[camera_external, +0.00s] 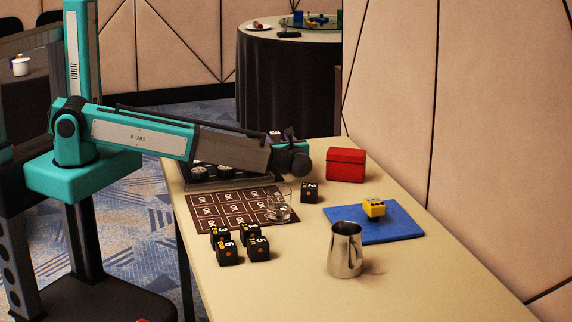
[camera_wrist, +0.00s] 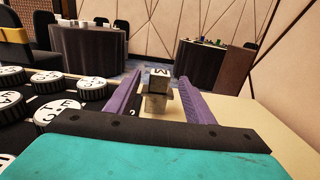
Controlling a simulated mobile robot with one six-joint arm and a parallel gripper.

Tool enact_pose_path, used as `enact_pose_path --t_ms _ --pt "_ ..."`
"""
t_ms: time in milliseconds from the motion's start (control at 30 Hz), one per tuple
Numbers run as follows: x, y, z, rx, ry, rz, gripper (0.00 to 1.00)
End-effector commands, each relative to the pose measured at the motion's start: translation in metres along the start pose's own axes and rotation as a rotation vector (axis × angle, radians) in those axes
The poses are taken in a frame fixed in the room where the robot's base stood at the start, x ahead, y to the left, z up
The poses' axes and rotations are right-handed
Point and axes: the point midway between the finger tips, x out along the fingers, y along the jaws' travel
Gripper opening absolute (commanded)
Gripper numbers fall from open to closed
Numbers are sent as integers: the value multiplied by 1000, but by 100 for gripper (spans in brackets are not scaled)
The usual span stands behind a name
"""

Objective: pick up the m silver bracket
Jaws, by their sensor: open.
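The m silver bracket (camera_wrist: 157,101) is a small grey piece with a dark M on its pale upper part. In the wrist view it shows in the gap between the two purple fingers of my gripper (camera_wrist: 160,84). The fingers are apart, one on each side of it in the picture, and I cannot tell whether either touches it. In the external view my gripper (camera_external: 290,146) is over the far part of the table, largely hidden by my arm. I cannot make out the bracket clearly there.
A tray (camera_external: 215,184) of round lettered pieces lies beside a brown grid mat (camera_external: 203,205), with a clear glass (camera_external: 280,208) at its edge. Black numbered cubes (camera_external: 257,248), a metal pitcher (camera_external: 345,252), a blue mat (camera_external: 402,225) with a yellow block (camera_external: 374,208) and a red box (camera_external: 346,166) stand around.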

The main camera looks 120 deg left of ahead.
Motion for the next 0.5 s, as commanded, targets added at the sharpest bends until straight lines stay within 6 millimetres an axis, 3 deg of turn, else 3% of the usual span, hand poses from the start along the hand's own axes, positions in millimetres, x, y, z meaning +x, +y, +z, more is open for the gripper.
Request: enact_pose_path --t_ms 233,500 --pt "29 1 1 0 0 2 48" --pt "36 0 0 0 0 0 48"
